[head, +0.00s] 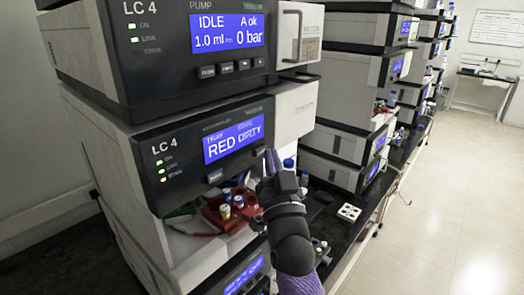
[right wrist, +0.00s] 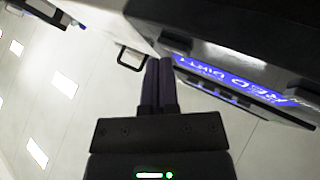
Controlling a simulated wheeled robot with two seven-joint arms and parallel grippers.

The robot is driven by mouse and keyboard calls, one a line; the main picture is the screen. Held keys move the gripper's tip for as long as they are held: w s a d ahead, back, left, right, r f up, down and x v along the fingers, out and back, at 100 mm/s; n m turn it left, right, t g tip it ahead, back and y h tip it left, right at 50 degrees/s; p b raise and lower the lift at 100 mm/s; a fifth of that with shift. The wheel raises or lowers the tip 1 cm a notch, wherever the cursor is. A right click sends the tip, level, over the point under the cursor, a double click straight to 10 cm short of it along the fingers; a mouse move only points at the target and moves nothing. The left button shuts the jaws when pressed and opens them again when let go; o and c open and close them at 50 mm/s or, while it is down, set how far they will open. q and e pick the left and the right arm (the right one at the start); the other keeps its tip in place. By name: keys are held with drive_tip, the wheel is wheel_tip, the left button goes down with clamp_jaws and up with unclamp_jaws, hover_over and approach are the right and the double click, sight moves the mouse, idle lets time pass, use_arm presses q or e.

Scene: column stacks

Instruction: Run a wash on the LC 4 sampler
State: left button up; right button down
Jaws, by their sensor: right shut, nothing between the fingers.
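The LC 4 sampler (head: 188,160) is the second unit down in the nearest stack. Its blue screen (head: 234,142) reads "RED DIRTY" under a smaller line. A small dark button (head: 215,176) sits below the screen; its lettering is too small to read surely. In the right wrist view the screen (right wrist: 245,85) shows slanted at the right. My right gripper (head: 272,162) is in front of the sampler's lower right part, right of the button. Its purple fingers are closed together and empty, also in the wrist view (right wrist: 158,75). My left gripper is out of view.
Above is the LC 4 pump (head: 180,60), reading "IDLE" and "0 bar". Below the sampler's front is a red tray (head: 222,213) with capped vials, close left of my right arm. More stacks (head: 350,110) stand behind on the bench. Floor at right is clear.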

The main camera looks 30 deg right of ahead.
drive_tip(key=shift+w+a, duration=0.15)
drive_tip(key=shift+w, duration=0.2)
idle(0.4)
drive_tip(key=shift+s, duration=0.1)
drive_tip(key=shift+s+d+p, duration=0.25)
drive_tip(key=shift+s+p, duration=0.1)
drive_tip(key=shift+s, duration=0.05)
drive_tip(key=shift+s+d, duration=0.1)
drive_tip(key=shift+s, duration=0.15)
drive_tip(key=s, duration=0.1)
drive_tip(key=s+d+p, duration=0.1)
drive_tip(key=s, duration=0.1)
drive_tip(key=s+d+p, duration=0.1)
drive_tip(key=shift+s, duration=0.3)
idle(0.7)
